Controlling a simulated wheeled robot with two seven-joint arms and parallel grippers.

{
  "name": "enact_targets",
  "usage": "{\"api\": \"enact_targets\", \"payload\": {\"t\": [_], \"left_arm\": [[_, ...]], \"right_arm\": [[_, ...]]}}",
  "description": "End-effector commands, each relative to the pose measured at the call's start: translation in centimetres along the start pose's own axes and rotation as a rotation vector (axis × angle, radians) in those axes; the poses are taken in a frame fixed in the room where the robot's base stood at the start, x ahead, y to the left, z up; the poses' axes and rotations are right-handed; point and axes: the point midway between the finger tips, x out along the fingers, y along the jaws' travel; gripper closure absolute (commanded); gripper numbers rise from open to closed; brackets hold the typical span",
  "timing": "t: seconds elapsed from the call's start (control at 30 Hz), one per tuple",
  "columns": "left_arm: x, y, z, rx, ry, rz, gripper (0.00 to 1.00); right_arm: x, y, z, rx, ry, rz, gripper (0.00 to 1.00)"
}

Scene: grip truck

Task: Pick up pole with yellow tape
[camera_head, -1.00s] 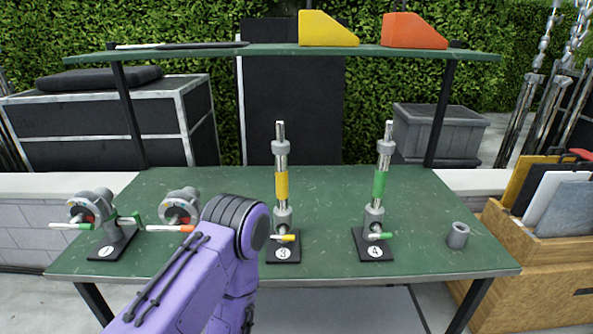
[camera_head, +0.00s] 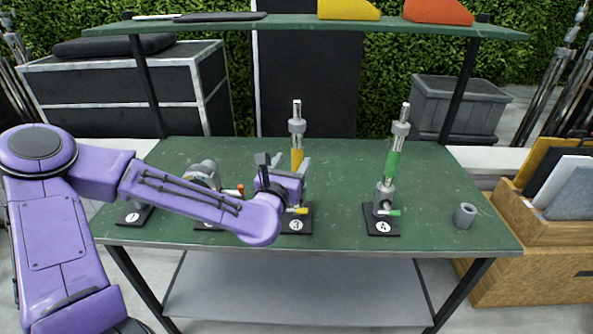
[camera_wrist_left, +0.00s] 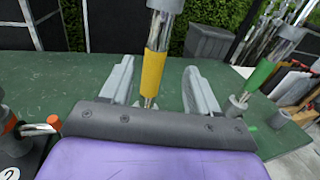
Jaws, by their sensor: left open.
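The pole with yellow tape (camera_head: 297,158) stands upright on the black base marked 3 (camera_head: 295,226), on the green table. In the left wrist view its yellow tape (camera_wrist_left: 153,75) shows between the two grey fingers. My left gripper (camera_head: 285,170) is at this pole, and its fingers are open on either side of the taped part (camera_wrist_left: 157,85). The gripper hides the lower part of the pole in the head view. I cannot tell whether a finger touches the pole. My right gripper is not in view.
A pole with green tape (camera_head: 392,165) stands on base 4 to the right. Clamps on bases 1 and 2 (camera_head: 205,178) are left, partly behind my arm. A grey cup (camera_head: 465,215) stands at the table's right. A shelf (camera_head: 290,27) crosses above the back.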

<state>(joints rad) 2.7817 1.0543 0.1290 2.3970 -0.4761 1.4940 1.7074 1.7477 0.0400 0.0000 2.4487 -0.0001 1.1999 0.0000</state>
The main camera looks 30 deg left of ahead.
Motion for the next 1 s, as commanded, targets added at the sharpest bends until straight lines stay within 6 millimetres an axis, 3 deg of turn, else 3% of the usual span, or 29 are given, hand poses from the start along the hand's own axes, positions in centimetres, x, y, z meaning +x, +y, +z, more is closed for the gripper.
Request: {"api": "enact_targets", "payload": {"t": [0.4,0.67,0.7,0.87,0.9,1.0], "left_arm": [[6.3,0.6,0.1,0.011,0.006,-0.002,0.39],[7.1,0.6,-0.1,0.007,0.005,-0.003,0.39],[7.0,0.6,-0.1,0.007,0.005,-0.003,0.43],[7.0,0.6,-0.1,0.008,0.005,-0.002,0.95],[7.0,0.6,-0.1,0.008,0.005,-0.002,1.0],[7.0,0.6,-0.1,0.008,0.005,-0.002,1.0]], "right_arm": [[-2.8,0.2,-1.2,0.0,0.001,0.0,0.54],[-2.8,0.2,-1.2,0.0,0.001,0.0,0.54],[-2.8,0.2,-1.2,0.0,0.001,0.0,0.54],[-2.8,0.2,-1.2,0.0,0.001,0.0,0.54],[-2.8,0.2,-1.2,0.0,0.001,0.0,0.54],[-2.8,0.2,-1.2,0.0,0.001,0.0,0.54]]}}
